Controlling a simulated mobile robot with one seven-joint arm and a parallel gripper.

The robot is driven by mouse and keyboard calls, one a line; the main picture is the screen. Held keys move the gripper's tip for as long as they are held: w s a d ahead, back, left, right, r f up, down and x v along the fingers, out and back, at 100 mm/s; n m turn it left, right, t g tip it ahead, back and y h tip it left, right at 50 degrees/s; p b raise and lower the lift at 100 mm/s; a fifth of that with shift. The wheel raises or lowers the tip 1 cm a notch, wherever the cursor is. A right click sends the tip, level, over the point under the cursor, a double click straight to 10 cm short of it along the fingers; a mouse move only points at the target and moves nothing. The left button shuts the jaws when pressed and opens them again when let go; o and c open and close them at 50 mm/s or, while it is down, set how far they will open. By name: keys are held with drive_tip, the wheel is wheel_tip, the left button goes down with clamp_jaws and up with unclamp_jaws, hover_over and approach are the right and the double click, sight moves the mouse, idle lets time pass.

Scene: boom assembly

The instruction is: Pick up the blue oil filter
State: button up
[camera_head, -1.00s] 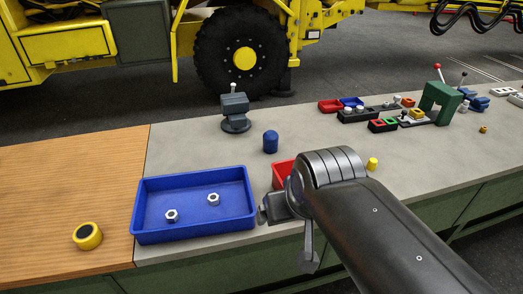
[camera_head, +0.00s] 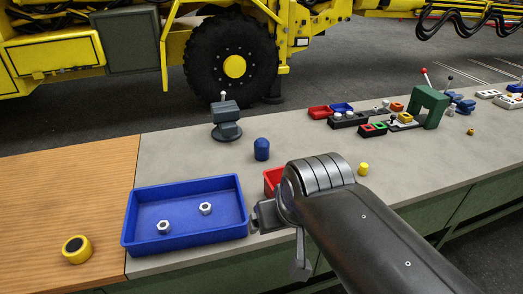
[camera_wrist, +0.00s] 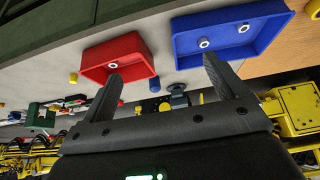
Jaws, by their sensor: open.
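The blue oil filter (camera_head: 261,149) is a small upright cylinder with a rounded top. It stands on the grey bench behind the red tray (camera_head: 272,180), apart from my gripper. In the wrist view the filter (camera_wrist: 154,84) shows small between my fingers, beyond the red tray. My gripper (camera_wrist: 163,70) is open and empty, its two dark fingers spread wide. In the head view my arm hides much of the red tray and most of the gripper; a finger hangs down near the bench's front edge.
A blue tray (camera_head: 184,241) with two nuts lies left of the red tray. A dark vise (camera_head: 226,122) stands behind the filter to the left. A yellow cylinder (camera_head: 363,169) is to the right, and a yellow-black ring (camera_head: 76,249) is on the wooden top. Bench around the filter is clear.

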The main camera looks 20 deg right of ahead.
drive_tip(key=shift+w, duration=0.1)
drive_tip(key=shift+c, duration=0.3)
drive_tip(key=w+d+r+n+h, duration=0.1)
drive_tip(key=w+r+n, duration=0.1)
drive_tip(key=w+n, duration=0.3)
drive_tip(key=w+r+n+h, duration=0.1)
drive_tip(key=w+r+n, duration=0.1)
drive_tip(key=w, duration=0.6)
drive_tip(key=n+g, duration=0.2)
drive_tip(key=n, duration=1.9)
hover_over(262, 147)
drive_tip(key=a, duration=0.2)
wheel_tip(262, 147, down, 19)
drive_tip(key=shift+h, duration=0.4)
drive_tip(key=x, duration=1)
drive_tip(key=shift+d+f, duration=0.2)
drive_tip(key=shift+f, duration=0.05)
drive_tip(key=shift+c, duration=0.6)
